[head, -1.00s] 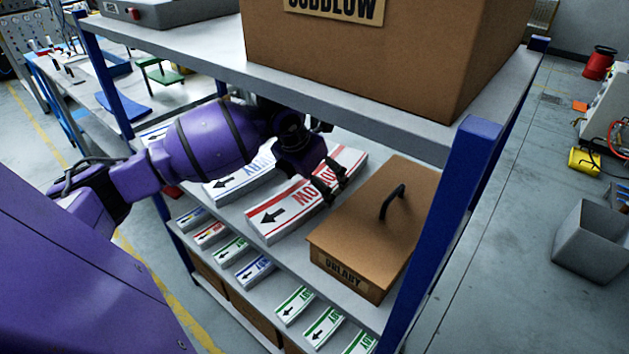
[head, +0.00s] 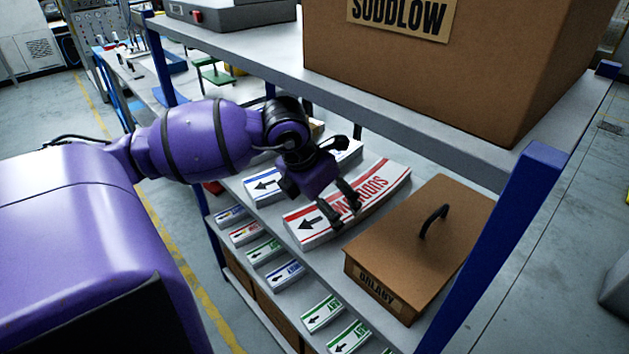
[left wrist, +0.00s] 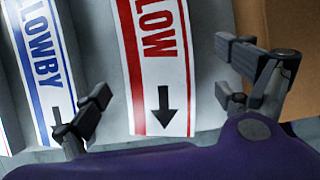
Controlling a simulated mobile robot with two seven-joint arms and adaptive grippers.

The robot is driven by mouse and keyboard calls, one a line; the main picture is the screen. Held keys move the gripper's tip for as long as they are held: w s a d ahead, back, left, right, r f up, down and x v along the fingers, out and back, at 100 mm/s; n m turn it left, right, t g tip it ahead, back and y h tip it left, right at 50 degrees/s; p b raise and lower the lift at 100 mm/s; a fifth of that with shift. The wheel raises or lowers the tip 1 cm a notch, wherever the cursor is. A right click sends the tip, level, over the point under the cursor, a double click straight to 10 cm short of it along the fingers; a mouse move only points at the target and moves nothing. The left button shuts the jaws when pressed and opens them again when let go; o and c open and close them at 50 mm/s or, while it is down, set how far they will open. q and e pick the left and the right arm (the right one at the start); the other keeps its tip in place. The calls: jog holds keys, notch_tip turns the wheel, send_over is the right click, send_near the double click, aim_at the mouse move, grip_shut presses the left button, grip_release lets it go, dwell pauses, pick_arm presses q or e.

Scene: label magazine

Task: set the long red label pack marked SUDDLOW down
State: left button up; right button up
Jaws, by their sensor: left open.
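The long red label pack (head: 378,188) lies on the middle shelf, white with red borders, red lettering and a black arrow at its near end. In the left wrist view the pack (left wrist: 155,75) shows the letters LOW; the rest is cut off. My left gripper (head: 345,210) is over the pack's near half, fingers pointing down and spread apart, hiding part of the lettering. In the left wrist view its fingers (left wrist: 162,98) stand wide to either side of the pack, with gaps. Whether they touch the shelf I cannot tell. My right gripper is not in view.
A blue-marked pack (head: 265,187), reading LOWBY in the left wrist view (left wrist: 42,60), lies left of the red one. The upper shelf (head: 260,60), bearing a large SUDDLOW box (head: 440,70), hangs above.

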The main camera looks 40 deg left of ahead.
aim_at(319, 219)
pick_arm(q)
jog(key=shift+s+a, duration=0.15)
jog(key=shift+s, duration=1.5)
